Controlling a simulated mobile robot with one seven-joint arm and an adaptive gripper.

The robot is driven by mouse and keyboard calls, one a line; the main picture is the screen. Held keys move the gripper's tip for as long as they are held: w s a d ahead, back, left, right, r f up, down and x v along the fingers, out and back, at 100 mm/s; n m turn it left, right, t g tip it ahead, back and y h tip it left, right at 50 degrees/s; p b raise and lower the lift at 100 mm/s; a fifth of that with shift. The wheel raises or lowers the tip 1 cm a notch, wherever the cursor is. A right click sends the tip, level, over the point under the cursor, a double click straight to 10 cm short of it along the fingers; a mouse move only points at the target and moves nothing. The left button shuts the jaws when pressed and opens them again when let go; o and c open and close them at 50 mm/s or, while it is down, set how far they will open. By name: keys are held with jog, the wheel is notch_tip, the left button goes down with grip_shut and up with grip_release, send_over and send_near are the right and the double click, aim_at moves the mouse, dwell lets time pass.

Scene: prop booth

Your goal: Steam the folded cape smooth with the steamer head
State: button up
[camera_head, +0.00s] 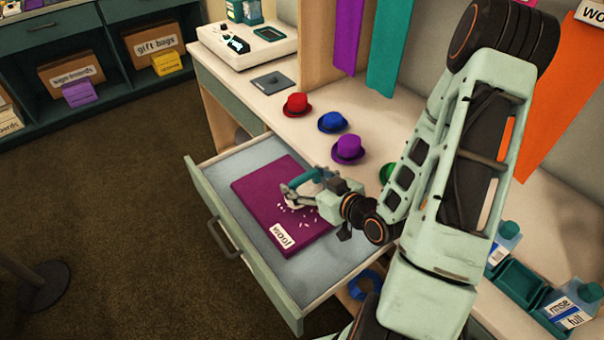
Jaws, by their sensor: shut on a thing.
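The folded cape (262,187) is a flat magenta-purple block lying in an open drawer (291,303). My gripper (291,194) is over the right part of the cape, shut on the teal steamer head (309,178). Small white specks show on or just above the cape below the gripper. The jaws hide part of the steamer head, and I cannot tell whether it touches the cloth. My gripper and arm cover the cape's right edge.
Red (296,105), blue (332,122), purple (348,149) and partly hidden green (387,173) hats stand on the counter. Cloths hang behind. The floor left of the drawer is mostly clear.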

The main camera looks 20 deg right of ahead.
jog(key=shift+s+d+r+p, duration=0.1)
jog(key=shift+s+d+p, duration=0.2)
jog(key=shift+s+p, duration=0.4)
jog(key=shift+s+d+f+p, duration=0.1)
jog(key=shift+s+d+p, duration=0.2)
jog(key=shift+s+p, duration=0.4)
jog(key=shift+s+d+r+p, duration=0.1)
jog(key=shift+s+d+p, duration=0.2)
jog(key=shift+s+p, duration=0.4)
jog(key=shift+s, duration=0.2)
notch_tip(320, 180, up, 15)
jog(key=p, duration=1.4)
